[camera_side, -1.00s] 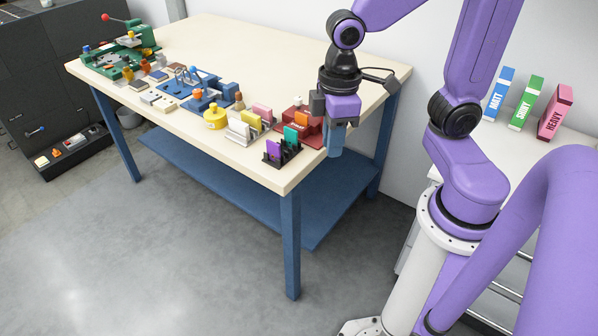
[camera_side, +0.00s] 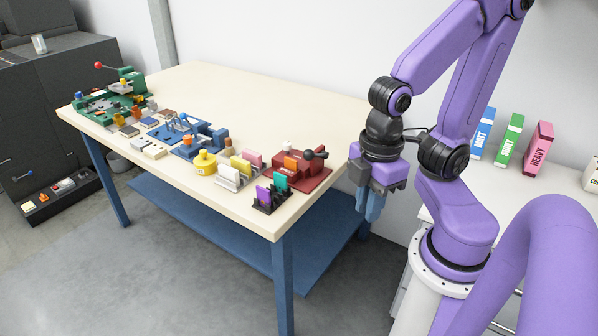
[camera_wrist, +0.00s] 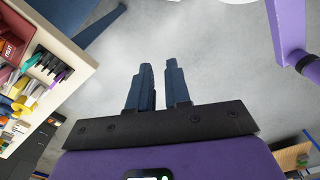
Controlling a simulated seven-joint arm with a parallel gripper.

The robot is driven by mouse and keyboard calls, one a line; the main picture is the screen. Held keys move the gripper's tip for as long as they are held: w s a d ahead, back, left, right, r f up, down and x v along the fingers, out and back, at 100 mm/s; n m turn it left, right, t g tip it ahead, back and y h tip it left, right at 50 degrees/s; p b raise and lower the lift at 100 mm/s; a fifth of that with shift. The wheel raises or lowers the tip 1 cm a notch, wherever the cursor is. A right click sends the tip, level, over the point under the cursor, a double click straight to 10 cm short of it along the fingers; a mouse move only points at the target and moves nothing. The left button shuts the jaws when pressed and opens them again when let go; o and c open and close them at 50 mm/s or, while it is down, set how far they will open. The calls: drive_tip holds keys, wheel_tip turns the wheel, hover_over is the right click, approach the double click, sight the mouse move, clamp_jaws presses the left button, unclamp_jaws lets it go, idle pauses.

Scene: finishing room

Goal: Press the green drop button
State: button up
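No green drop button can be made out for certain in either view. A green machine (camera_side: 112,103) with a red ball lever stands at the table's far left end. A low dark box with small coloured buttons or parts (camera_side: 62,193) sits at the lower left by the dark cabinet; their details are too small to tell. My gripper (camera_side: 366,212) hangs off the table's right end, pointing down, far from both. In the wrist view my gripper (camera_wrist: 160,64) shows two dark blue fingers apart, with nothing between them, above bare floor.
The table (camera_side: 230,85) holds a blue fixture (camera_side: 190,135), a yellow pot (camera_side: 205,163), card racks (camera_side: 270,197) and a red fixture (camera_side: 303,172) near its right end. Its back half is clear. MATT, SHINY and HEAVY boxes (camera_side: 511,137) stand on a white bench at right.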

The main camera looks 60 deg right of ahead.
idle(0.3)
clamp_jaws()
